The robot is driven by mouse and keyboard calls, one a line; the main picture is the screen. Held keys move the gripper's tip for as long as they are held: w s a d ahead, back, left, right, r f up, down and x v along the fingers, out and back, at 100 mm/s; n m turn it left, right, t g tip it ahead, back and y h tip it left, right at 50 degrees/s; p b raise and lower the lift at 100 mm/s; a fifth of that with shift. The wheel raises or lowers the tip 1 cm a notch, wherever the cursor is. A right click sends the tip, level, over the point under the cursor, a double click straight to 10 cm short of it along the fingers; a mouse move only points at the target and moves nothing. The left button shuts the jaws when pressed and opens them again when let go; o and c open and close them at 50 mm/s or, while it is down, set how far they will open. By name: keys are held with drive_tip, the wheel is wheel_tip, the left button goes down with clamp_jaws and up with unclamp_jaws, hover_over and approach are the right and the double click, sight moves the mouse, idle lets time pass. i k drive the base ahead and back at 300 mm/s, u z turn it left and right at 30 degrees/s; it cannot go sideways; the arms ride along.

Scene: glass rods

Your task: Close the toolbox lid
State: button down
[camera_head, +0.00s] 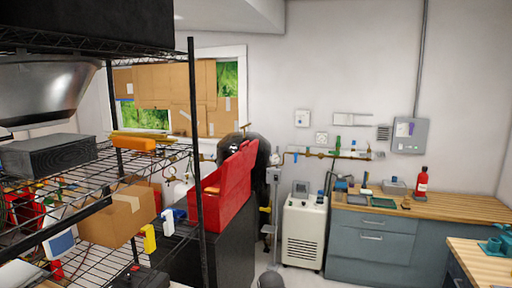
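A red toolbox (212,212) sits on top of a black cabinet (235,245), just right of the wire shelving. Its red lid (238,172) stands raised and open, tilted up above the body. A shelf post passes in front of the toolbox's left side and hides part of it. The inside of the toolbox cannot be made out. My gripper is not in view.
Wire shelving (195,120) with a cardboard box (118,215) fills the left side. A dark rounded object (262,150) is behind the lid. A white unit (303,232) and a wood-topped workbench (440,207) stand right. Some grey floor is clear in the middle.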

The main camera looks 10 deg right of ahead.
sight(235, 167)
drive_tip(key=z, duration=1.95)
drive_tip(key=i, duration=1)
drive_tip(key=u, duration=2.95)
drive_tip(key=i, duration=0.95)
drive_tip(key=z, duration=0.1)
